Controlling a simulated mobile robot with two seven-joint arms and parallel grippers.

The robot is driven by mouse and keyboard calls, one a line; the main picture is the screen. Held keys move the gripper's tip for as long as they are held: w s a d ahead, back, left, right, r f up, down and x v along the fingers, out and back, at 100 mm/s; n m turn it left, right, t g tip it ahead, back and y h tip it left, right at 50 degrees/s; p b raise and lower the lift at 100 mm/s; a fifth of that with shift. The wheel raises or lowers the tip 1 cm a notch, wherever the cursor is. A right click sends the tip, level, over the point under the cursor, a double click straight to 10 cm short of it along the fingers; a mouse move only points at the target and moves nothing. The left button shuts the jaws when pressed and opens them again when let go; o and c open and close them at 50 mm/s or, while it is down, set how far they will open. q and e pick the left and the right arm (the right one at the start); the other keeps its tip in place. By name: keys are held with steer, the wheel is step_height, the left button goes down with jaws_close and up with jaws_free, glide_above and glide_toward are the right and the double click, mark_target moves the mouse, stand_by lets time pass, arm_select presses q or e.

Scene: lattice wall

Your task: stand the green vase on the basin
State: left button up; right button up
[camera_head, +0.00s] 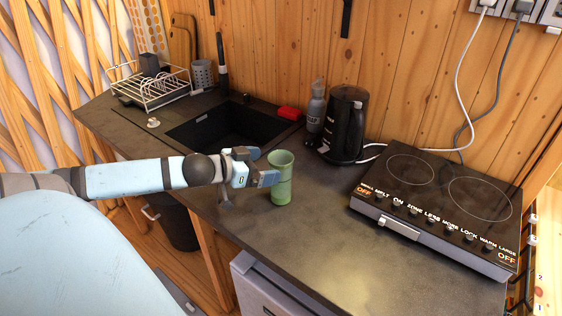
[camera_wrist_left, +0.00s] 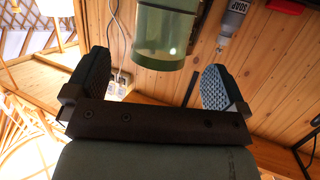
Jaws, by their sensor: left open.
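The green vase (camera_head: 281,180) stands upright on the dark worktop, in front of and to the right of the sink. The basin (camera_head: 228,128) is a dark, empty-looking sink set into the worktop behind my left arm. My left gripper (camera_head: 268,178) is open at the vase's left side. In the left wrist view the vase (camera_wrist_left: 165,35) shows at the top, between the directions of the two spread fingers (camera_wrist_left: 158,72); I cannot tell whether either touches it. My right gripper is not in view.
A black kettle (camera_head: 345,125) and a grey soap bottle (camera_head: 315,110) stand behind the vase, near a red sponge (camera_head: 289,113). A hob (camera_head: 440,195) fills the right. A dish rack (camera_head: 153,88) stands at the far left. The worktop (camera_head: 320,230) before the vase is clear.

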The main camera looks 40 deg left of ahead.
mark_target(281, 162)
arm_select(q)
steer(key=shift+b+x, duration=0.45)
steer(key=shift+x, duration=2.5)
steer(key=c, duration=1.4)
steer(key=shift+r, duration=0.2)
